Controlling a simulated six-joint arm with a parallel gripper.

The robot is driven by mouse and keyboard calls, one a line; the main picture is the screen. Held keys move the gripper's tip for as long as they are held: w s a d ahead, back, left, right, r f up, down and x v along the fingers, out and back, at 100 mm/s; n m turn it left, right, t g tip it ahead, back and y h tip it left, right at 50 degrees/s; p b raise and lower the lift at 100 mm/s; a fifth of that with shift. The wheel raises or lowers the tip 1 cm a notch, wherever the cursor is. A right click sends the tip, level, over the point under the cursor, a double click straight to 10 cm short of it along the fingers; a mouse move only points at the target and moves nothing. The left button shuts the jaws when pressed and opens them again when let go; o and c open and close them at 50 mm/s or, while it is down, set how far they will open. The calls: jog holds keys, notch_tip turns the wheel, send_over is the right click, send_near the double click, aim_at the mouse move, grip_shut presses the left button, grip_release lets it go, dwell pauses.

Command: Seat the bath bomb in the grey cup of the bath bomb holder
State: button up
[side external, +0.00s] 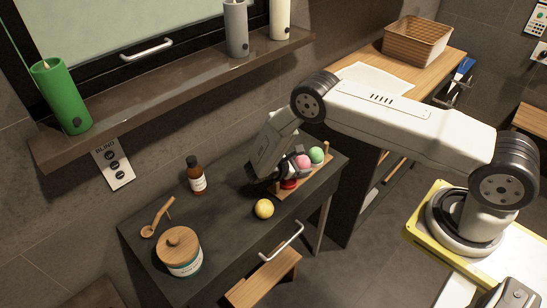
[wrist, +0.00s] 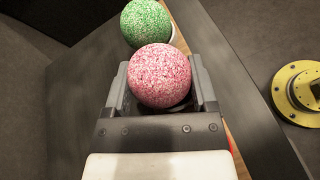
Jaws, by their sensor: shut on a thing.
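The pink speckled bath bomb (wrist: 160,76) is between the fingers of my gripper (wrist: 160,88); it also shows in the side external view (side external: 302,162). My gripper (side external: 292,170) is shut on it, low over the wooden bath bomb holder (side external: 305,183). A green bath bomb (side external: 316,155) sits at the holder's far end, just beyond the pink one, and shows in the wrist view (wrist: 145,23). A red cup (side external: 288,184) shows at the near end. The grey cup cannot be made out; the pink bomb and gripper cover that part. I cannot tell whether the pink bomb touches a cup.
A yellow ball (side external: 264,209) lies on the dark vanity (side external: 222,222) in front of the holder. A brown bottle (side external: 195,176), a wooden scoop (side external: 158,218) and a lidded jar (side external: 180,252) stand to the left. The shelf (side external: 180,88) with candles is behind.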

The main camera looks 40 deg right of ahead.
jog(key=shift+s+a+f, duration=0.1)
jog(key=shift+s+f, duration=0.3)
jog(key=shift+f, duration=0.05)
jog(key=o, duration=1.2)
jog(key=shift+w+d+r+v, duration=0.1)
jog(key=shift+v, duration=1.25)
jog(key=shift+w+d+r+v, duration=0.1)
jog(key=shift+w+v, duration=0.05)
jog(key=shift+v, duration=1.25)
jog(key=shift+w+r+v, duration=0.1)
jog(key=shift+v, duration=1.25)
jog(key=shift+r, duration=0.15)
jog(key=shift+s+d+r+m+y, duration=0.15)
jog(key=shift+r+m+y, duration=0.25)
jog(key=shift+r+y, duration=0.3)
jog(key=s+r+m+t+y, duration=0.1)
jog(key=s+r+m+y, duration=0.3)
jog(key=s+r, duration=0.1)
jog(key=s+a+r+m+t+y, duration=0.1)
jog(key=s+r+m+t+y, duration=0.1)
jog(key=s+r+m+y, duration=0.2)
jog(key=s+a+r+m+t+y, duration=0.1)
jog(key=s+r+m+y, duration=0.3)
jog(key=s+r, duration=0.4)
notch_tip(320, 180, up, 3)
jog(key=shift+r+t, duration=0.25)
jog(key=shift+t, duration=0.35)
